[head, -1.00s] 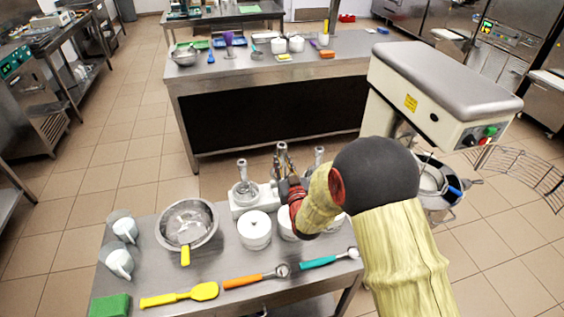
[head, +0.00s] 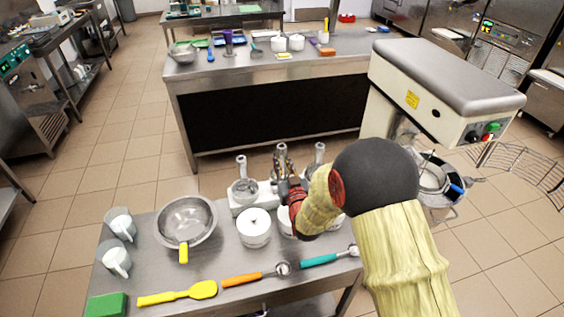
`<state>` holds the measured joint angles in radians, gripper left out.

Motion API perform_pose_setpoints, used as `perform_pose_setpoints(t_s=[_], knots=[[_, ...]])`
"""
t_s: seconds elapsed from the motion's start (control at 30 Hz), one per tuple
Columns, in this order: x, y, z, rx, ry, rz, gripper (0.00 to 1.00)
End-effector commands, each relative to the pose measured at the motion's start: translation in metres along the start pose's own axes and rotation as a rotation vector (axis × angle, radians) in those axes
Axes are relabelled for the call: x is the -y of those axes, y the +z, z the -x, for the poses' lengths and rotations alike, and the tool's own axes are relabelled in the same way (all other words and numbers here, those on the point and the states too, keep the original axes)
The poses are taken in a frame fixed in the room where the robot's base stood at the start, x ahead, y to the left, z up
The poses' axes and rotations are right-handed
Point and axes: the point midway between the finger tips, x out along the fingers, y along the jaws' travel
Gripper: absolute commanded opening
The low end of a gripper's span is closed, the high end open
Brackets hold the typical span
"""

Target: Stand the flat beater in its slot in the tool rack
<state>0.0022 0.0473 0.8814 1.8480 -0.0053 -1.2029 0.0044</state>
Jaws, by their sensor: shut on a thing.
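The tool rack (head: 240,208) is a white block at the far edge of the near steel table. A metal tool (head: 244,188) stands upright in its left part, and another metal tool (head: 318,157) stands at its right. My gripper (head: 282,160) is over the middle of the rack, between these two tools, shut on the flat beater. Only a little grey metal shows at the fingers; most of the beater is hidden by my gripper and wrist. The slot below is hidden too, so I cannot tell whether the beater's lower end is in it.
White lidded pots (head: 254,228) stand just in front of the rack, partly behind my arm. A steel colander (head: 186,222), clear cups, a yellow spatula (head: 178,293) and orange and teal scoops lie nearby. A large mixer (head: 440,85) stands at right. Floor separates the far counter.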

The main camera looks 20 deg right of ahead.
Motion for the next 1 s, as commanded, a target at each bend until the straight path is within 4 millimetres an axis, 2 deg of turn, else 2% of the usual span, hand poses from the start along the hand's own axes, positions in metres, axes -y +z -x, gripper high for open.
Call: perform_pose_setpoints(t_s=[0.63,1.0], knots=[[0.0,0.008,0.0,0.003,0.0,0.0,0.0],[0.0,0.021,0.0,0.004,0.0,0.0,0.0]])
